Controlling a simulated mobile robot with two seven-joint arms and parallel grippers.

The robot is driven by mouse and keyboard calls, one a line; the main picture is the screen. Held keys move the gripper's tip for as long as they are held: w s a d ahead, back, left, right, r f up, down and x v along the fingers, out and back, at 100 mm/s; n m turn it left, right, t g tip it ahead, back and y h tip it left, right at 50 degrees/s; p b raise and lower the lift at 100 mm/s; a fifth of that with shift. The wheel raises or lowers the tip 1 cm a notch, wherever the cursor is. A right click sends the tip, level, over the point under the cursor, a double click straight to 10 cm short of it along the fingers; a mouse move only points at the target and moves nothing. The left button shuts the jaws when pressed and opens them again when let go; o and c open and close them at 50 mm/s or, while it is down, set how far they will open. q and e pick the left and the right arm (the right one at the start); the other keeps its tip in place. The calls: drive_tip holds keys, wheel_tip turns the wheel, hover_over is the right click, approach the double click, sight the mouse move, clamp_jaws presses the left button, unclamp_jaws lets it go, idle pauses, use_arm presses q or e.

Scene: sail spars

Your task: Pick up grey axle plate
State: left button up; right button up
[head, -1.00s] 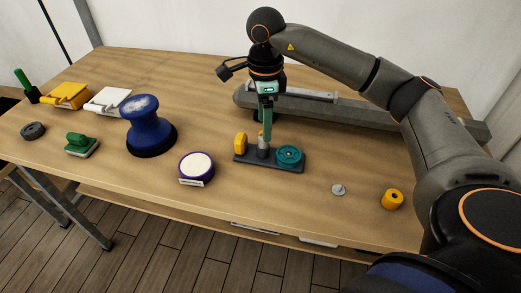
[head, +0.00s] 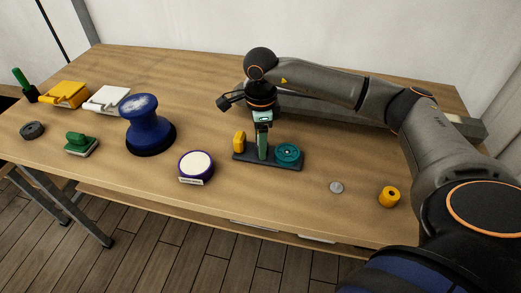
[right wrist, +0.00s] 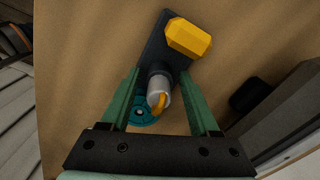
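The grey axle plate (head: 270,160) is a long dark grey base lying on the table. It carries a yellow block (head: 239,141) at one end, a teal wheel (head: 288,153) at the other, and a grey post between them. In the right wrist view the grey post (right wrist: 158,83) stands between my fingers, with a yellow piece (right wrist: 160,102) near its top. My right gripper (head: 263,154) points down over the plate's middle and hides most of the post in the head view. Its green fingers (right wrist: 159,75) are open, with gaps on both sides of the post. My left gripper is not in view.
A blue spool-shaped thing (head: 148,128) and a purple-rimmed white disc (head: 196,166) stand to the left. A small grey disc (head: 337,187) and a yellow cylinder (head: 389,197) lie to the right. A long grey beam (head: 330,112) lies behind. The table front is mostly clear.

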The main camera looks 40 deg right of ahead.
clamp_jaws()
drive_tip(key=shift+r, duration=0.2)
idle(0.6)
